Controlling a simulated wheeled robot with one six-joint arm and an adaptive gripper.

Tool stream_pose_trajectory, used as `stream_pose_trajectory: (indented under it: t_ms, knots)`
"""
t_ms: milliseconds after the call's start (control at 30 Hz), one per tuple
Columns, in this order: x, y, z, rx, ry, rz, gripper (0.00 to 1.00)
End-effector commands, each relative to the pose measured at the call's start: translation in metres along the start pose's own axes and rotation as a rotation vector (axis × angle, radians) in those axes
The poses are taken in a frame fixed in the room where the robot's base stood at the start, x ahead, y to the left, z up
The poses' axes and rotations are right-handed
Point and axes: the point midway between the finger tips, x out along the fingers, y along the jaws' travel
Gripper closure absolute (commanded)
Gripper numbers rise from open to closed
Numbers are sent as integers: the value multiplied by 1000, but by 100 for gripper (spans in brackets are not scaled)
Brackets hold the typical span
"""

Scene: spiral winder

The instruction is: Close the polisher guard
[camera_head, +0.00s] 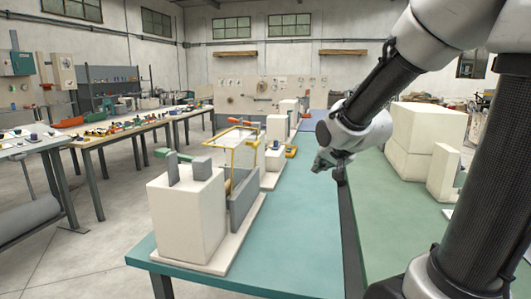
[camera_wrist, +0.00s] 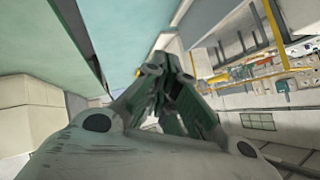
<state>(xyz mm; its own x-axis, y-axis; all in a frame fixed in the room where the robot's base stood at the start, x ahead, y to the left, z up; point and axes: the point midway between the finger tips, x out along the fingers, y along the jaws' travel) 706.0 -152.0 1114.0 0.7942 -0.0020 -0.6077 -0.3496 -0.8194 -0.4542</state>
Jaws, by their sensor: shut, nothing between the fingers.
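The polisher is a cream machine (camera_head: 187,215) with grey blocks on top, standing on a cream base on the teal table. The guard, a yellow frame (camera_head: 257,150) with a see-through panel, rises above the polisher's far part. How far it is open is hard to tell. A yellow bar (camera_wrist: 274,36), seemingly part of the guard, shows at the right of the wrist view. My gripper (camera_head: 322,163) hangs above the table to the right of the guard, apart from it. In the wrist view my gripper (camera_wrist: 166,62) has its green-grey fingers together, with nothing held.
More cream machines (camera_head: 276,130) stand behind the polisher along the teal table (camera_head: 290,235). Large cream blocks (camera_head: 410,140) stand on the green table at right. The teal surface between polisher and dark gap is clear. Workbenches (camera_head: 95,140) with tools are at left.

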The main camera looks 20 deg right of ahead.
Motion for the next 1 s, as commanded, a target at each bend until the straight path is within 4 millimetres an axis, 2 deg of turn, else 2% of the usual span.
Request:
stream_pose_trajectory:
  t_ms: [33,200,300,400,500,700,867,1000]
  knots:
    - [28,-7,-5,79,38,-45,100]
    - [97,-36,-23,388,168,-287,100]
    - [126,-47,-23,576,200,-458,100]
    - [144,-52,-16,764,200,-637,100]
    - [153,-51,-6,928,174,-801,100]
    - [151,-43,9,1126,114,-1018,100]
    - [150,-44,9,1165,98,-1068,100]
    - [159,-56,-1,1163,99,-1072,100]
